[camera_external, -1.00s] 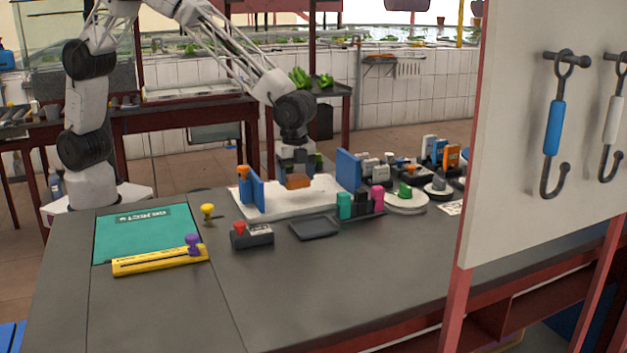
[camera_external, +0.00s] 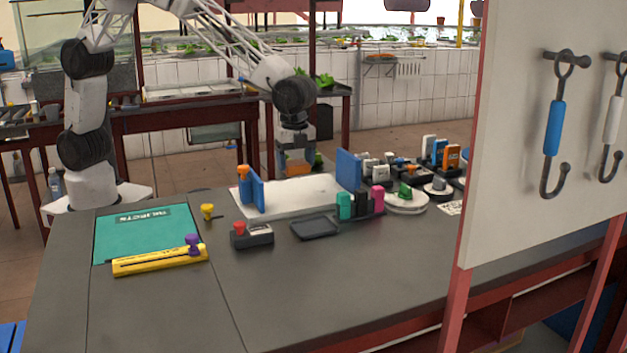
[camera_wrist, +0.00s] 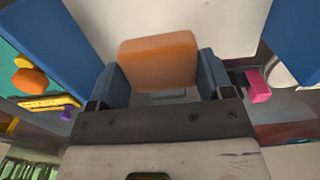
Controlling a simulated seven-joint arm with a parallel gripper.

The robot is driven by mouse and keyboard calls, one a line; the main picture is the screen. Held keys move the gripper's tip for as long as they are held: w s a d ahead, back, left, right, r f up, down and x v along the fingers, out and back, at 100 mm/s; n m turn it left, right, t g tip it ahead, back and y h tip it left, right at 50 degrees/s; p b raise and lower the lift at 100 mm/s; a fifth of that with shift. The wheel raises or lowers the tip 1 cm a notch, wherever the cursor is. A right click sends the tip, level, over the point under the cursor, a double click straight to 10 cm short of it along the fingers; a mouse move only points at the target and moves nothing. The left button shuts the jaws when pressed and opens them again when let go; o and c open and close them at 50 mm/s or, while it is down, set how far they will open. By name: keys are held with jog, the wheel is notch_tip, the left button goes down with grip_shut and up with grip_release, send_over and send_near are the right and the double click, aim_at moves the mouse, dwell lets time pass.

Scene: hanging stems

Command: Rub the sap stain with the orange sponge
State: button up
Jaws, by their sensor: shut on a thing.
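The orange sponge (camera_wrist: 158,62) is held between the two blue fingers of my gripper (camera_wrist: 160,82) in the wrist view. In the external view the sponge (camera_external: 298,168) shows at the tip of my gripper (camera_external: 297,160), over the far edge of the white board (camera_external: 295,197). It looks raised above the board, though the exact gap is hard to tell. I cannot make out a sap stain on the board in either view.
Blue upright plates stand at the board's left (camera_external: 256,192) and right (camera_external: 348,167) ends. A dark tray (camera_external: 315,228), a red-knobbed stamp (camera_external: 252,235) and pink, black and teal blocks (camera_external: 362,203) stand nearby. The front of the table is clear.

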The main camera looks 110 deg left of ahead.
jog(key=w+a, duration=0.3)
jog(key=a, duration=0.2)
jog(key=shift+w+a, duration=0.3)
